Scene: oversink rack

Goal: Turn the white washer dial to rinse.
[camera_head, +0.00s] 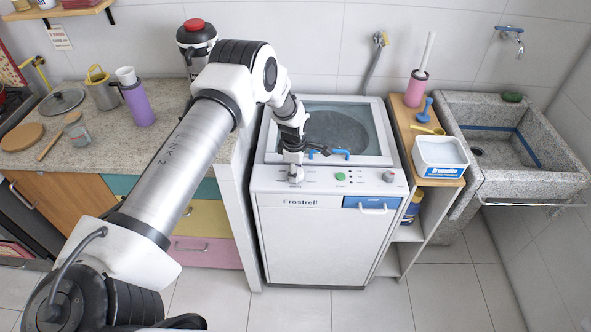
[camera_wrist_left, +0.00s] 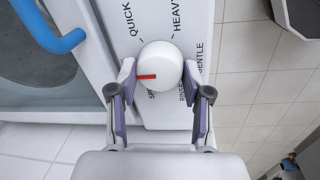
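The white dial (camera_wrist_left: 160,64) with a red mark shows in the left wrist view. Its red mark points to the left of that picture. Printed words stand around it: QUICK and HEAVY above, GENTLE to the right, RINSE at lower right and a partly hidden word below. My left gripper (camera_wrist_left: 160,72) has one finger on each side of the dial, with its fingertips against the dial's sides. In the head view my left gripper (camera_head: 296,172) points down at the left part of the white washer's panel (camera_head: 318,183) and mostly hides the dial. My right gripper is out of view.
The washer lid (camera_head: 341,129) has a blue handle just behind the panel. A green button (camera_head: 340,177) and a grey knob (camera_head: 388,176) sit farther right. A counter (camera_head: 90,139) stands left; a narrow shelf (camera_head: 403,116) and stone sink (camera_head: 550,186) stand right.

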